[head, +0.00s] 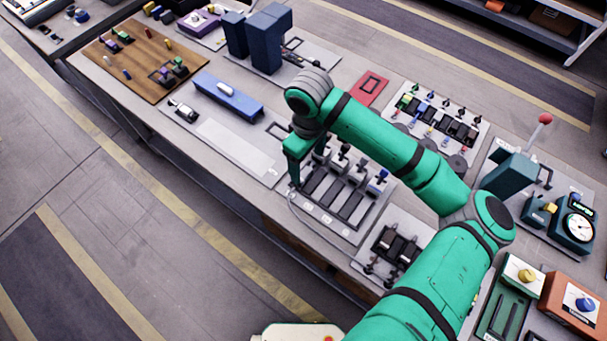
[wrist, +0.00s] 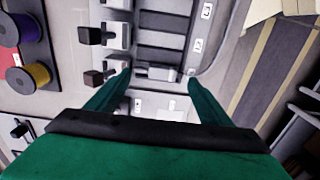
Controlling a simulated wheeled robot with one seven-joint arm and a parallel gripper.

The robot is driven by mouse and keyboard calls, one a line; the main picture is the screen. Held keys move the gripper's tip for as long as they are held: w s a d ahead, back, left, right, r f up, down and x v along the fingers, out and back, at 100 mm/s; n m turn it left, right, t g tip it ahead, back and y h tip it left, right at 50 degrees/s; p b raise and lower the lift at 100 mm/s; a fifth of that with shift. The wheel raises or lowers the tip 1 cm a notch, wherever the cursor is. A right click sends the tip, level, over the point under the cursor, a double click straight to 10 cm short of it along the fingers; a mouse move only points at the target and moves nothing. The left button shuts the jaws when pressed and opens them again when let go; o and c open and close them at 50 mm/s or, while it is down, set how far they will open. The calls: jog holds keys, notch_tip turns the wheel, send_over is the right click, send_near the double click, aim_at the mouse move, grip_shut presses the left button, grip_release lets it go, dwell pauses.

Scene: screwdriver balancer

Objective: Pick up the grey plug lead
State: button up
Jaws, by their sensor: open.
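My gripper (head: 307,170) points down over the left end of a grey slotted panel (head: 343,229) in the head view. In the wrist view my gripper (wrist: 160,75) is open, with one green finger on each side of a small grey block (wrist: 157,73), which looks like the plug of the grey lead. It lies at the end of a dark slot, between the fingertips. I cannot tell whether either finger touches it. A thin grey cable (head: 316,234) curves along the panel's front edge in the head view. My gripper hides the plug there.
A blue bar (head: 228,97) lies to the left. A board of coloured plugs (head: 440,120) is behind my arm. The bench's front edge is near, with open floor beyond.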

aim_at(306, 174)
jog(key=shift+a+f, duration=0.15)
jog(key=shift+f, duration=2.55)
jog(key=c, duration=1.1)
jog(key=shift+o, duration=0.2)
jog(key=shift+r, duration=0.1)
